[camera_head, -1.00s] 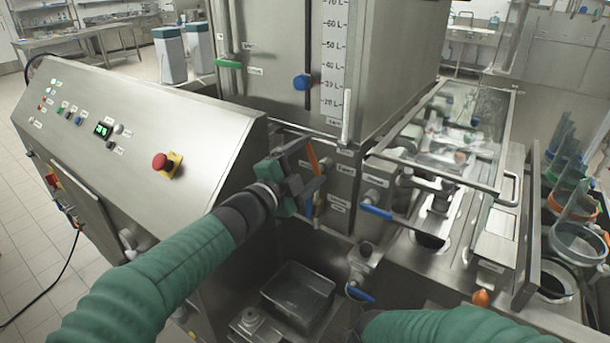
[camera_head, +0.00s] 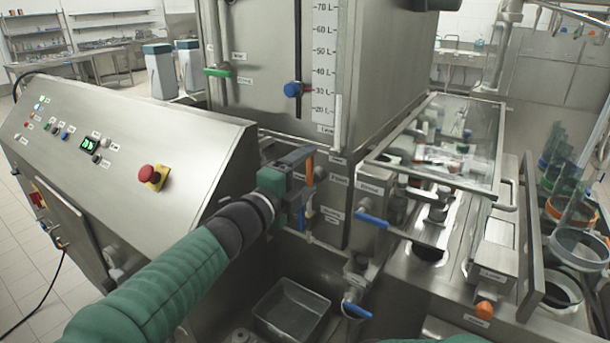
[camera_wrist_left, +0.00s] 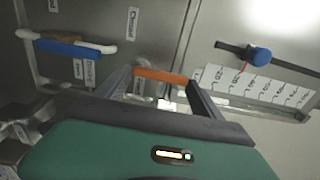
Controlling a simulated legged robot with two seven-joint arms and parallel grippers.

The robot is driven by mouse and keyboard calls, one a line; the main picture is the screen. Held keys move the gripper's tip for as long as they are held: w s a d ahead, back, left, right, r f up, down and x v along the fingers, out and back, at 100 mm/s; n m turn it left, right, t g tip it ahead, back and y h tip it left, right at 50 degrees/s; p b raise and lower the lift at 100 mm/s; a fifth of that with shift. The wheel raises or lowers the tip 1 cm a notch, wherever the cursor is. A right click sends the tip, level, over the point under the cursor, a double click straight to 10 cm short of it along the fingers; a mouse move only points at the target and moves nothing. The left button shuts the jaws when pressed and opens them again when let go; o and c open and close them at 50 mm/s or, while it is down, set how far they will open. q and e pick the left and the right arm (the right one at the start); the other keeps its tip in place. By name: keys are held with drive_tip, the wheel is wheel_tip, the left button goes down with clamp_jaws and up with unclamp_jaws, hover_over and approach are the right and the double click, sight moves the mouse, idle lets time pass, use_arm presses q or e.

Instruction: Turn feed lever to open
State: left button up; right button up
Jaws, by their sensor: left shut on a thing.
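A lever with an orange handle (camera_head: 309,164) is on the steel front panel below the tank, in the middle of the head view. The small labels beside it are too blurred to read. My left gripper (camera_head: 308,176) is shut on this orange handle. In the left wrist view the orange handle (camera_wrist_left: 160,75) lies across between the two finger ends of the gripper (camera_wrist_left: 162,84). The gripper partly hides the lever's lower part in the head view. My right gripper is out of view; only a bit of green sleeve shows at the bottom edge.
A blue lever (camera_wrist_left: 75,48) sits close beside the orange one. Other blue levers (camera_head: 371,220) stick out to the right and below. A steel tray (camera_head: 291,309) lies underneath. The control console (camera_head: 150,135) with its red button (camera_head: 146,173) is left of my arm.

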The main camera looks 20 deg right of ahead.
use_arm(q)
drive_tip(key=shift+d+f, duration=0.1)
drive_tip(key=shift+f, duration=0.15)
drive_tip(key=o, duration=1.8)
drive_tip(key=shift+c, duration=0.2)
drive_tip(key=o, duration=0.3)
drive_tip(key=shift+r, duration=0.1)
drive_tip(key=shift+o, duration=0.2)
drive_tip(key=shift+s+a, duration=0.2)
drive_tip(key=shift+a, duration=0.1)
drive_tip(key=b+v, duration=0.1)
drive_tip(key=v, duration=1.5)
